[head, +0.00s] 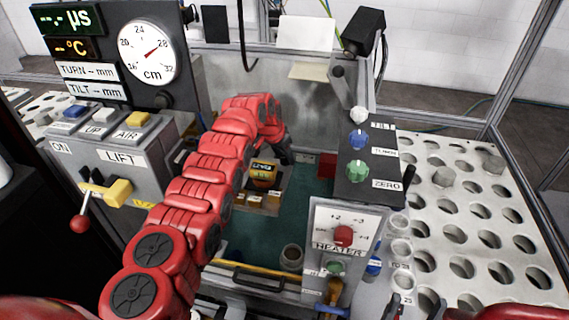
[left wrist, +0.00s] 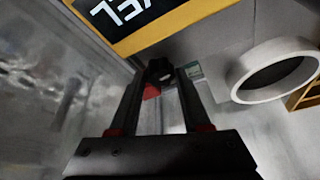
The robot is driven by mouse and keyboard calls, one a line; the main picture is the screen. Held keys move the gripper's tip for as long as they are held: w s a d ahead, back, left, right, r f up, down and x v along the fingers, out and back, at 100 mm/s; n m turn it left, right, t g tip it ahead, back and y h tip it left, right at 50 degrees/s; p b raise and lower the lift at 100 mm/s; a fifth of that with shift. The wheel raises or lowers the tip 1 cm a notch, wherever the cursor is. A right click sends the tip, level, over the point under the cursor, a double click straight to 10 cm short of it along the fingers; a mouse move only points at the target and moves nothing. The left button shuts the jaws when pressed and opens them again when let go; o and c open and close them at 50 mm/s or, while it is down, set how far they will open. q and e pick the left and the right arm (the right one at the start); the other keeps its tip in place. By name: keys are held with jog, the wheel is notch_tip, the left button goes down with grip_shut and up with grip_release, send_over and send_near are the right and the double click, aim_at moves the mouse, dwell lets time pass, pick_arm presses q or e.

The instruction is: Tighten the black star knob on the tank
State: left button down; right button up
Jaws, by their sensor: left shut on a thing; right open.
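The black star knob (left wrist: 160,70) shows as a small dark shape between my left fingertips in the left wrist view. My left gripper (left wrist: 161,80) is shut on it, with one finger on each side. In the head view my red left arm reaches into the tank (head: 310,95), and its dark gripper (head: 284,150) is by the tank's back wall. The knob is hidden there. My right gripper (head: 412,306) is open at the bottom edge, right of the heater panel, and only its tips show.
The heater panel (head: 343,222) with a red knob stands at the tank's front. A box with yellow label (head: 264,172) sits inside the tank. A perforated white plate (head: 460,215) lies at right.

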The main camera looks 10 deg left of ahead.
pick_arm(q)
jog(key=shift+b, duration=0.3)
jog(key=shift+c, duration=1.9)
grip_release()
